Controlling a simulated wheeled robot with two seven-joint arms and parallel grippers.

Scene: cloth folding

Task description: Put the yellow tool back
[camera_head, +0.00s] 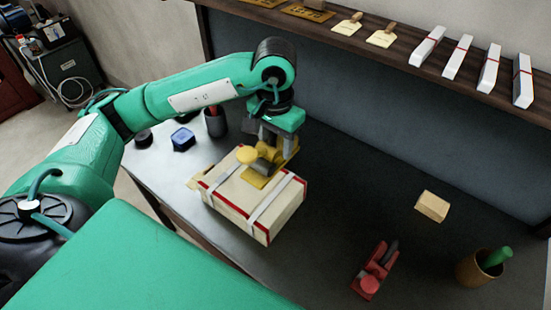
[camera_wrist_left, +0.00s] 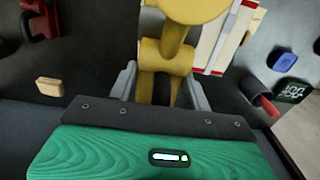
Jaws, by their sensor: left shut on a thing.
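The yellow tool (camera_head: 256,180) is at the top of the cream box with red edges (camera_head: 237,200) in the head view. My left gripper (camera_head: 275,144) is shut on it from above. In the left wrist view the yellow tool (camera_wrist_left: 165,56) sits between the two grey fingers of my left gripper (camera_wrist_left: 162,90). I cannot tell whether the tool rests on the box or hangs just above it. The box has pale straps across it. The right gripper is not in view.
A red tool (camera_head: 372,272), a wooden block (camera_head: 432,206) and a brown cup with a green handle (camera_head: 478,268) stand at the right. A dark cup (camera_head: 215,125) and a blue item (camera_head: 183,139) stand behind the box. A shelf (camera_head: 365,35) runs along the back.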

